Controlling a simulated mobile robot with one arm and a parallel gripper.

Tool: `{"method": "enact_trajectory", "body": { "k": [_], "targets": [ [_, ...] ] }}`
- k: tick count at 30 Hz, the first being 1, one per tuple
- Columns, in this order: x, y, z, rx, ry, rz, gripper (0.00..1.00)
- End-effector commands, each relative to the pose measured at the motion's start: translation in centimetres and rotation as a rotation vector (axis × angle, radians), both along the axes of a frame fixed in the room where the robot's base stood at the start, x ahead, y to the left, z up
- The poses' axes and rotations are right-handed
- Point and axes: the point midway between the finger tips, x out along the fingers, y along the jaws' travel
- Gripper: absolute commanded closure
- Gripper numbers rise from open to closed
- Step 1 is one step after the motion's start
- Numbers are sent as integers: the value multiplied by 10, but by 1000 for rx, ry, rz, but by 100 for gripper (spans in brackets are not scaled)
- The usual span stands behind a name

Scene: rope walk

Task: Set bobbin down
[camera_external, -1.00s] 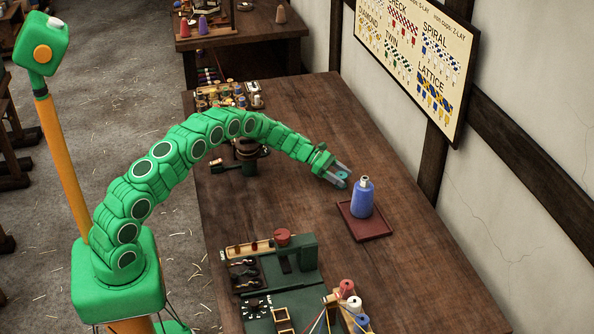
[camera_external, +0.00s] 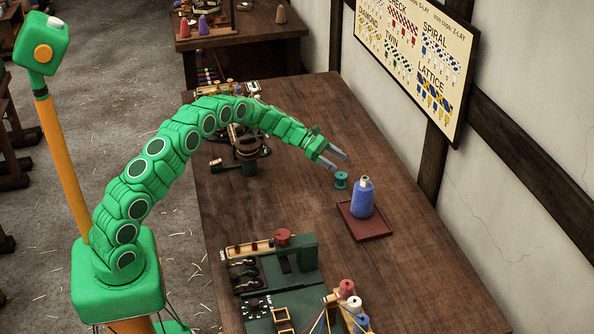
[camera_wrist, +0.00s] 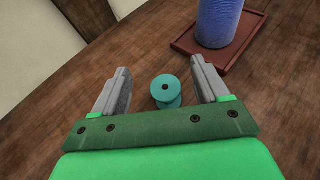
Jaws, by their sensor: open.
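A small teal bobbin (camera_external: 341,180) stands upright on the wooden table, just behind the blue bottle and apart from it.
A blue bottle (camera_external: 362,199) stands on a dark red tray (camera_external: 374,230) close to the bobbin. A green braiding station with several coloured bobbins (camera_external: 300,285) lies at the front.

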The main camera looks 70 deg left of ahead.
Motion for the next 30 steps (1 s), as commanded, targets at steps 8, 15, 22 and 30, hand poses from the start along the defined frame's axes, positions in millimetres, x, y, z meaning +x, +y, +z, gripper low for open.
{"method": "enact_trajectory", "body": {
  "k": [8, 15, 22, 30],
  "targets": [
    [0, 0, 19, -1, 1, 0, 26],
    [0, -2, 22, 3, 0, -4, 26],
    [-11, -42, 50, 69, -23, -101, 26],
    [-49, -119, 92, 206, -66, -304, 26]
  ]
}}
